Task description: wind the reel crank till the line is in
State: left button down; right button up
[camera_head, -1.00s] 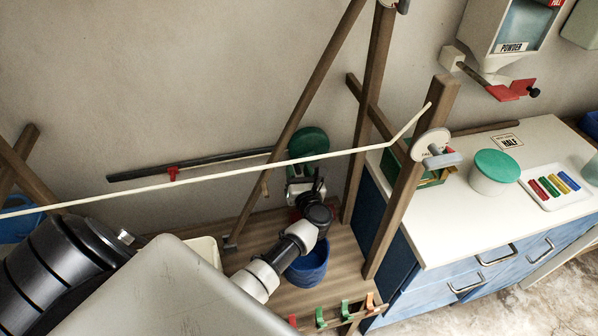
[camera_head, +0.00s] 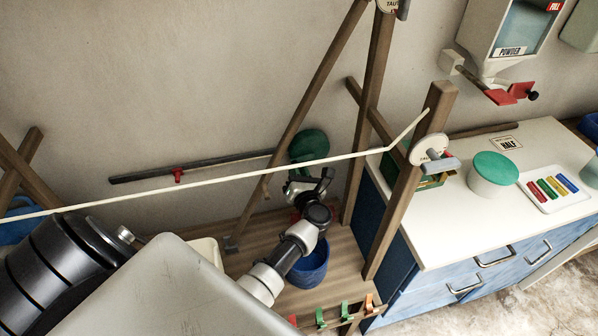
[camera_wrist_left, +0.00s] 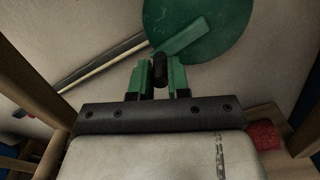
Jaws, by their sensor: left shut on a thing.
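The reel is a green disc (camera_head: 308,146) on the wall; it also fills the top of the left wrist view (camera_wrist_left: 215,22). Its crank is a lighter green bar (camera_wrist_left: 184,40) with a black knob (camera_wrist_left: 159,66). My left gripper (camera_head: 299,184) is at the reel's lower edge, its green fingers (camera_wrist_left: 160,76) shut on the black knob. The white line (camera_head: 220,178) runs from the left edge across to a wooden post (camera_head: 408,180), bending upward near it. A round white dial (camera_head: 429,148) with a grey pointer sits on that post. My right gripper is not in view.
A dark rail (camera_head: 215,165) with a red clip (camera_head: 178,175) runs along the wall left of the reel. Wooden poles (camera_head: 367,120) stand close right of my arm. A blue bowl (camera_head: 310,268) sits below it. A white counter (camera_head: 450,220) is at the right.

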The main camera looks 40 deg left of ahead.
pick_arm(q)
jog(key=shift+r+m+p, duration=0.5)
jog(key=shift+m+p, duration=0.05)
jog(key=shift+m, duration=0.55)
jog(key=shift+r+m+p, duration=0.5)
jog(key=shift+m, duration=0.6)
jog(key=c, duration=1.1)
grip_release()
jog(key=shift+d, duration=0.1)
